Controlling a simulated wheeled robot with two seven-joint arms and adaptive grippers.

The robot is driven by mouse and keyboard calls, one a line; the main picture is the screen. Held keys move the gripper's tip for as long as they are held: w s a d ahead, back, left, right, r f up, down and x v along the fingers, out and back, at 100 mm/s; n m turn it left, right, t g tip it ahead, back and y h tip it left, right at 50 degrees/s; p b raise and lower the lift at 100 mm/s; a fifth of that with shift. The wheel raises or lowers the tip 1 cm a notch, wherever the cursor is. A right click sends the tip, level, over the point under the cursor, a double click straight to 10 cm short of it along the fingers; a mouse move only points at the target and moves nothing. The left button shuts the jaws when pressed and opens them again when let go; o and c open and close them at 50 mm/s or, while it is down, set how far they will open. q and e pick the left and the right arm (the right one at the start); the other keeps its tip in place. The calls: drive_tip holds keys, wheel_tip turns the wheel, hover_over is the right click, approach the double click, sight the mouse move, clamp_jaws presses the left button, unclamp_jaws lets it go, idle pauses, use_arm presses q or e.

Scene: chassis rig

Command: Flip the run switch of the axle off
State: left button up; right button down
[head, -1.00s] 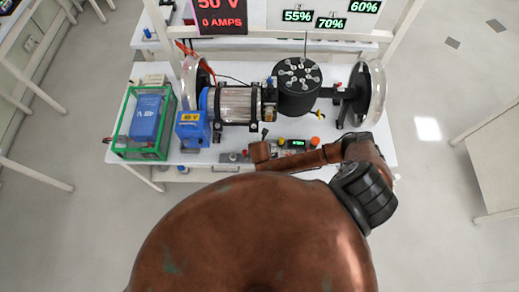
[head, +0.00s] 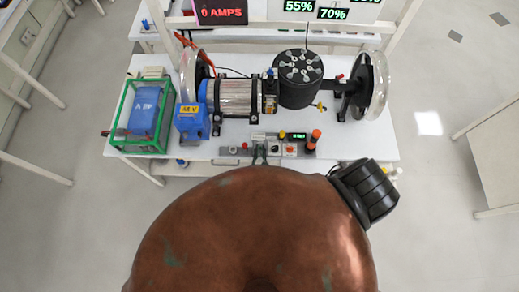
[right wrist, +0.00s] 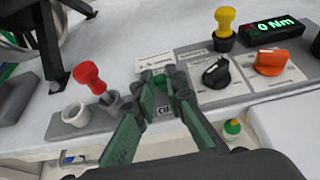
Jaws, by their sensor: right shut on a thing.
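The axle rig (head: 237,97) stands on a white table, with a motor, a black drum and a clear-covered wheel at each end. Its control panel (right wrist: 210,92) lies along the table's front edge. My right gripper (head: 260,150) is at the middle of that panel. In the right wrist view its green fingers (right wrist: 163,82) are shut on a small part by an I/O-marked plate (right wrist: 165,111), which looks like the run switch. The fingers hide most of it, and its position cannot be read. My left gripper is not in view.
Beside the fingers are a black knob (right wrist: 216,72), an orange knob (right wrist: 271,61), a yellow plunger (right wrist: 225,22) and a red plunger (right wrist: 89,77). A green-framed battery box (head: 135,146) stands at the table's left. A display (head: 220,13) reads 0 AMPS.

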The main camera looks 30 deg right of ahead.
drive_tip(key=shift+f+t+h+b, duration=0.1)
drive_tip(key=shift+t+h+b, duration=0.3)
drive_tip(key=shift+t, duration=0.1)
drive_tip(key=c, duration=2)
unclamp_jaws()
drive_tip(key=shift+o, duration=0.2)
drive_tip(key=shift+s+a, duration=0.1)
drive_tip(key=shift+s, duration=0.05)
drive_tip(key=shift+s+a, duration=0.2)
drive_tip(key=shift+s, duration=0.1)
drive_tip(key=v, duration=0.6)
drive_tip(key=shift+s+r, duration=0.2)
drive_tip(key=shift+r, duration=0.05)
drive_tip(key=shift+a, duration=0.2)
